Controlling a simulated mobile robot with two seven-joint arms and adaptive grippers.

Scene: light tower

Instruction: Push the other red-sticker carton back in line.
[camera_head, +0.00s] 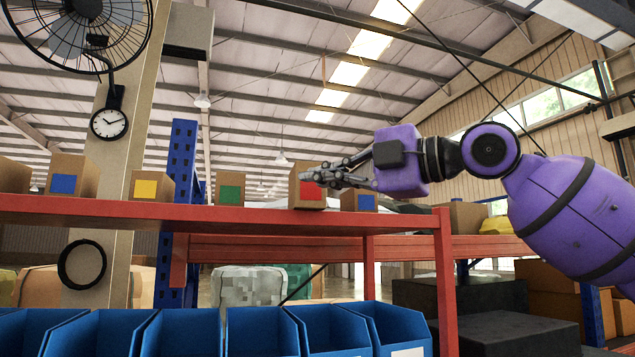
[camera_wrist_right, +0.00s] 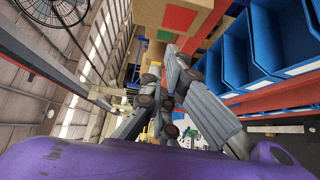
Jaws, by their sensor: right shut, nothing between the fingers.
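A brown carton with a red sticker (camera_head: 308,191) stands upright on the orange-red shelf (camera_head: 254,219). It looks bigger than its neighbours and its base is near the shelf's front edge. My right gripper (camera_head: 322,175) reaches in from the right, fingers shut and empty, overlapping this carton's right part in the head view; I cannot tell whether they touch. In the right wrist view the shut fingers (camera_wrist_right: 168,88) show below a carton with a red sticker (camera_wrist_right: 178,18), with a green sticker beside it. My left gripper is not in view.
The row also holds a green-sticker carton (camera_head: 229,189), a yellow-sticker carton (camera_head: 147,187) and a blue-sticker carton (camera_head: 64,184) to the left. Another blue-sticker carton (camera_head: 364,201) stands close on the right. Blue bins (camera_head: 261,333) stand below the shelf.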

